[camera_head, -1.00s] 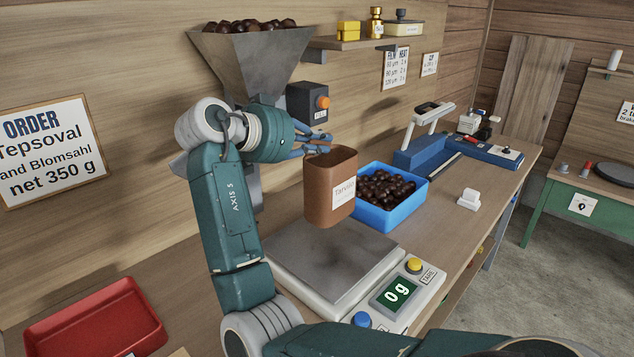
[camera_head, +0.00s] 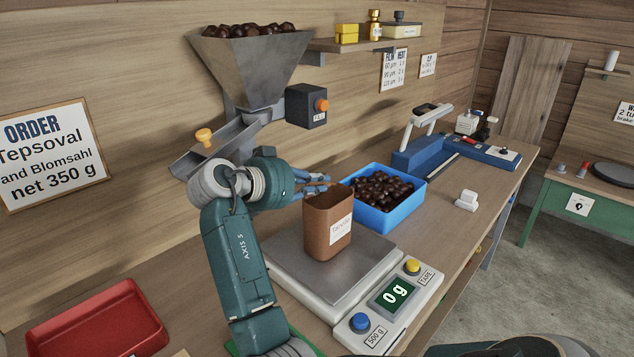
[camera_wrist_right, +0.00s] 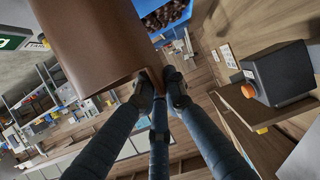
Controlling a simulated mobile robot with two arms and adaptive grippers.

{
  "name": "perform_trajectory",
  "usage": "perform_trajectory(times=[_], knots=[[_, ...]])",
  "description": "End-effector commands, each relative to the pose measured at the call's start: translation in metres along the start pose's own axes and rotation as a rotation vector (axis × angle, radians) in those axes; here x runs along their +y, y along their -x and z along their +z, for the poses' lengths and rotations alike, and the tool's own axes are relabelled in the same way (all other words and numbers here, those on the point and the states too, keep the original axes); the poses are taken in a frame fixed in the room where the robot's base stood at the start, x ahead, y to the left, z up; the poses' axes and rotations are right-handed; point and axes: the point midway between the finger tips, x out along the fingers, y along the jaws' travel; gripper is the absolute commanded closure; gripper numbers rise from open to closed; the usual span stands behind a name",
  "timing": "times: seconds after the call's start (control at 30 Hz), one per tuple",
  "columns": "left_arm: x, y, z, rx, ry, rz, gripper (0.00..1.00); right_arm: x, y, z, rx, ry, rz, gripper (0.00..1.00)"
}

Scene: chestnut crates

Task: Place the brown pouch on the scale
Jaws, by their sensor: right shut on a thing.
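The brown pouch (camera_head: 327,228), open at the top and with a white label, is upright over the scale's plate (camera_head: 350,280). Its base is at or just above the plate; I cannot tell whether they touch. The scale's display (camera_head: 395,294) reads 0 g. My right gripper (camera_head: 318,184) is shut on the pouch's rim at its back left. In the right wrist view the fingertips (camera_wrist_right: 160,82) pinch the edge of the pouch (camera_wrist_right: 105,40). My left gripper is not in view.
A blue crate of chestnuts (camera_head: 411,202) stands just behind the scale. A hopper (camera_head: 250,70) with a chute and a control box (camera_head: 306,105) hang above. A red tray (camera_head: 95,318) lies at the front left. A blue sealing machine (camera_head: 420,155) stands farther back.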

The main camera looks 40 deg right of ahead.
Motion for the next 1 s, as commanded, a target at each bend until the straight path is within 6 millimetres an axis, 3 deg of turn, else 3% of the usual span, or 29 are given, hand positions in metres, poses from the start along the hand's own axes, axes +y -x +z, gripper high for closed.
perform_trajectory(times=[0.03,0.1,0.17,0.53,1.0], knots=[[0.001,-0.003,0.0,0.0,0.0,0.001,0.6,0.0,-0.001,0.003,0.0,0.001,0.0,1.0],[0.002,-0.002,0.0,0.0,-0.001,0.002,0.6,0.0,-0.001,0.002,0.0,0.001,0.0,0.8],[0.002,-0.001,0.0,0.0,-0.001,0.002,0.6,0.0,-0.001,0.002,0.0,0.001,0.0,0.71],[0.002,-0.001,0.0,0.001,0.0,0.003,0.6,-0.001,0.004,-0.001,-0.001,0.0,-0.002,0.71],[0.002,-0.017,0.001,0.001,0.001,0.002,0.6,0.0,0.072,-0.001,-0.001,0.0,-0.001,0.71]])
